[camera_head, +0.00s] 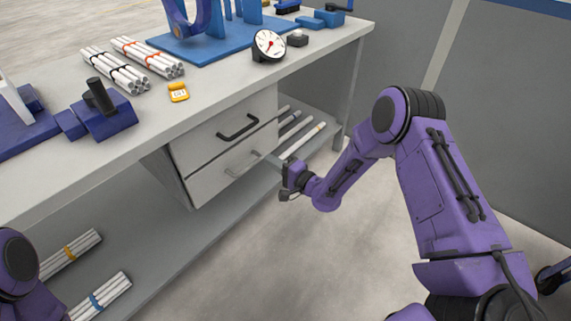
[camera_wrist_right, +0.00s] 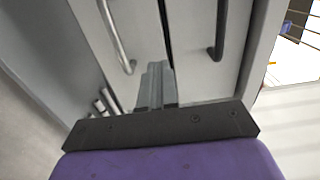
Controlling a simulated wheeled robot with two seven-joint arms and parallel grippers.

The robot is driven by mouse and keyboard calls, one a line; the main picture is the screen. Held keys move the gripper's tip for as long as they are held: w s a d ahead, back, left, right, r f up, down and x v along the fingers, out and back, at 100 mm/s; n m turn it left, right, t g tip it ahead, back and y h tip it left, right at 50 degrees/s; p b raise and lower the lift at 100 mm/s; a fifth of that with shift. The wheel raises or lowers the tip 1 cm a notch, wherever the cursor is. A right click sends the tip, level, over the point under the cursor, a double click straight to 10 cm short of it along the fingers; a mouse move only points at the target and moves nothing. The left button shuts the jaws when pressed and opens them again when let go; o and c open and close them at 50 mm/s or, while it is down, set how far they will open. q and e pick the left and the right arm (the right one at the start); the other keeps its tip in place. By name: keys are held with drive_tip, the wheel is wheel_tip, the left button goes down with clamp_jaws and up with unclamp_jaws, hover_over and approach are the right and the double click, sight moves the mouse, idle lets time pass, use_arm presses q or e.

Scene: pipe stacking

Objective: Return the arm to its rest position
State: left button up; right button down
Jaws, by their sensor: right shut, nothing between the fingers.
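My right arm (camera_head: 440,185) is purple with dark joints and reaches in from the right in the head view. Its right gripper (camera_head: 272,160) is in front of the workbench's drawers, close to the lower drawer's handle. In the right wrist view the right gripper (camera_wrist_right: 156,84) shows as grey fingers together, with nothing between them. The drawer fronts lie beyond the fingertips. Whether the fingertips touch a drawer cannot be told. Part of my left arm (camera_head: 20,265) shows at the lower left edge; its gripper is out of view.
The upper drawer (camera_head: 205,140) and lower drawer (camera_head: 205,185) look shut. The workbench (camera_head: 205,100) carries pipe bundles (camera_head: 115,70), a dial gauge (camera_head: 268,45) and blue fixtures. More pipes (camera_head: 305,140) lie on the lower shelf. Open floor (camera_head: 290,255) is below the right gripper.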

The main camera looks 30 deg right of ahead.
drive_tip(key=v, duration=0.3)
drive_tip(key=shift+s+d, duration=0.25)
drive_tip(key=s+d+f+n+g+h, duration=0.2)
drive_tip(key=s+f+g+h, duration=0.3)
drive_tip(key=s+f, duration=0.45)
drive_tip(key=s+d+f+n+g+h, duration=0.3)
drive_tip(key=s+f, duration=0.4)
drive_tip(key=s, duration=0.6)
drive_tip(key=s+f+g+h, duration=0.25)
drive_tip(key=s+g, duration=0.25)
drive_tip(key=s, duration=0.8)
wheel_tip(320, 180, up, 16)
drive_tip(key=s+n+p, duration=0.1)
drive_tip(key=p, duration=1.5)
drive_tip(key=shift+s+d+r, duration=0.2)
drive_tip(key=shift+s, duration=0.2)
drive_tip(key=shift+h, duration=0.25)
